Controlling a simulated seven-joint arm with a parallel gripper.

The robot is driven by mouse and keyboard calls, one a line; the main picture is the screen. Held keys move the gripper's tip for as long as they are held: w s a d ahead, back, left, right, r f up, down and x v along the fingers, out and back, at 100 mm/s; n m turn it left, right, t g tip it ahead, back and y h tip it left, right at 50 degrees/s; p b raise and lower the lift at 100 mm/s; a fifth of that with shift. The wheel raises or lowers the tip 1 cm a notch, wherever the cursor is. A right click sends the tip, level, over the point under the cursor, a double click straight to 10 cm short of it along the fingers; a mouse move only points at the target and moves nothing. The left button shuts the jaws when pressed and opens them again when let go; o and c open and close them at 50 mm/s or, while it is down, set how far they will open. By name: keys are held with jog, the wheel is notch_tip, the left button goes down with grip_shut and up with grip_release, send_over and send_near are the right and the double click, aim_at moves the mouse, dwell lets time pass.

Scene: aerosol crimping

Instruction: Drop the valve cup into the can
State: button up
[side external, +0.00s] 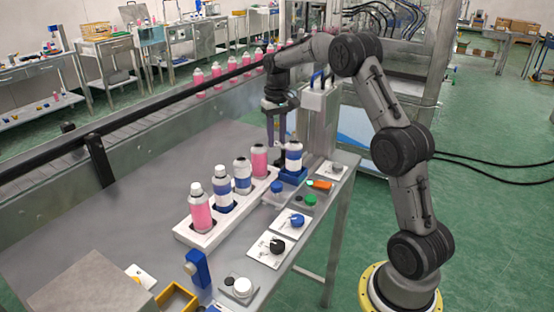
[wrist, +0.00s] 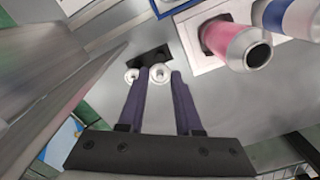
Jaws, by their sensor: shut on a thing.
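My gripper (side external: 276,140) points down behind the row of cans in the side view. In the wrist view its two purple fingers (wrist: 161,76) are closed on a small white valve cup (wrist: 160,73). A second white valve cup (wrist: 132,76) sits just outside the left finger, at a black holder (wrist: 150,57). A pink can (wrist: 248,46) with a dark open mouth stands up and right of the fingers; it also shows in the side view (side external: 259,161). A blue-banded can (side external: 293,158) stands in a blue fixture (side external: 292,177). The held cup is hidden in the side view.
A white rack (side external: 186,229) holds several cans in front of my gripper. Cards with knobs and buttons (side external: 288,224) line the table's right edge. A blue block (side external: 197,270) and yellow tray (side external: 177,300) lie near the front. The table's left part (side external: 110,205) is clear.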

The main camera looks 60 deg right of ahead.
notch_tip(320, 180, up, 10)
send_over(294, 144)
jog(key=d, duration=0.1)
jog(key=shift+w+d+r, duration=0.1)
jog(key=shift+w+r, duration=0.05)
jog(key=shift+w, duration=0.1)
jog(key=shift+f, duration=1.5)
jog(key=shift+f, duration=0.2)
dwell(0.4)
jog(key=o, duration=0.9)
jog(key=shift+r, duration=6)
